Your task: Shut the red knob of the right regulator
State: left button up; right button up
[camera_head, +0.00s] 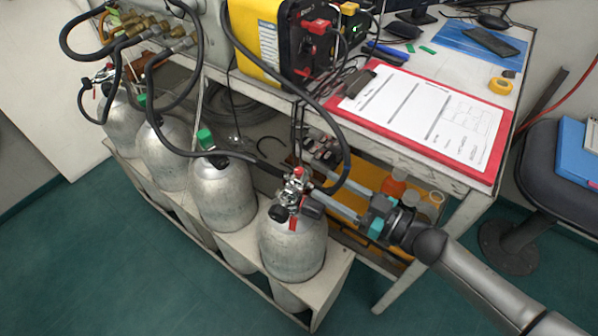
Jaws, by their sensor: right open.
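The right regulator (296,190) sits on top of the rightmost grey cylinder (292,245). It has a small red knob (299,173) at its upper end and another red part (293,224) hanging low at its front. I cannot tell the turn of the red knob. My right gripper (328,191) comes in from the right, beside the regulator. Its two fingers are apart and point left towards it. The black hose passes by the fingertips and partly hides them; contact with the regulator cannot be told. My left gripper is not in view.
Several cylinders stand in a white rack (325,290). A left regulator (101,80) is on the far-left cylinder. Black hoses (345,135) arch over the cylinders.

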aim_at(303, 173)
jog(key=b+x, duration=0.1)
jog(key=x, duration=0.6)
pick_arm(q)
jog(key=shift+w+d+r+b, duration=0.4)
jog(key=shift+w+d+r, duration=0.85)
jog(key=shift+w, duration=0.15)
pick_arm(e)
jog(key=shift+w+a, duration=0.4)
jog(key=shift+a, duration=0.1)
grip_shut()
